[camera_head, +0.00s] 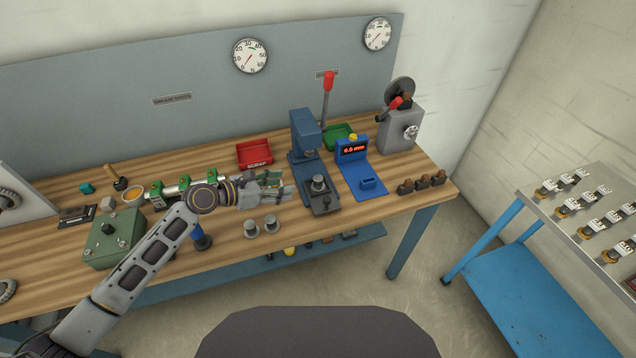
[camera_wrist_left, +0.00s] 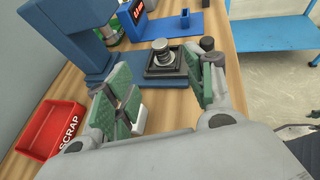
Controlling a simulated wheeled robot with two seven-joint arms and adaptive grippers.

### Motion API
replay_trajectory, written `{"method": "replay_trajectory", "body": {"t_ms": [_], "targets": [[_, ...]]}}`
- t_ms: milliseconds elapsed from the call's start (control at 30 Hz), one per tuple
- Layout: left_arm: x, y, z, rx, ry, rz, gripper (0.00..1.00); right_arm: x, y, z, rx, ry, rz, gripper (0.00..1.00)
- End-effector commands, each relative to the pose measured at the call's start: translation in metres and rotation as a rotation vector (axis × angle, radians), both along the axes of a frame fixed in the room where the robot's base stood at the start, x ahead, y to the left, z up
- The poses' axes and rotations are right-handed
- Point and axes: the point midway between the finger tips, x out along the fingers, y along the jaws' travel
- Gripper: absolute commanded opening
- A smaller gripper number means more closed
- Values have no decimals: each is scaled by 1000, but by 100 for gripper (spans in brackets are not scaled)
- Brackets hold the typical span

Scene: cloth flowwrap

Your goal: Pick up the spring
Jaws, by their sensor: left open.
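A small dark, ridged spring-like piece (camera_head: 318,184) stands upright on the base of the blue press (camera_head: 304,138). In the left wrist view the spring (camera_wrist_left: 163,58) is on the dark square plate, with a pale round top; its coils are too small to make out clearly. My left gripper (camera_head: 283,189) is open and empty, just left of the press base. In the left wrist view its green-padded fingers (camera_wrist_left: 168,92) are spread, with the spring beyond them, framed by the gap and not touched. My right gripper does not show.
A red scrap bin (camera_head: 254,153) stands behind the gripper, and a green bin (camera_head: 338,135) behind the press. A blue gauge with a red display (camera_head: 352,151) is right of the press. Two grey cylinders (camera_head: 261,226) stand near the front edge.

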Motion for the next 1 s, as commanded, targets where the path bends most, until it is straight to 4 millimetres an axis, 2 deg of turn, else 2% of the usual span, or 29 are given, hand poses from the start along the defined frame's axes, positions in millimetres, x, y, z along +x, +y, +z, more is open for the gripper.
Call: {"method": "replay_trajectory", "body": {"t_ms": [467, 1000], "targets": [[3, -5, -2, -1, 0, -1, 54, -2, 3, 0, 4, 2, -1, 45], [34, -49, -24, 0, -1, 0, 54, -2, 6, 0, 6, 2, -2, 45]]}}
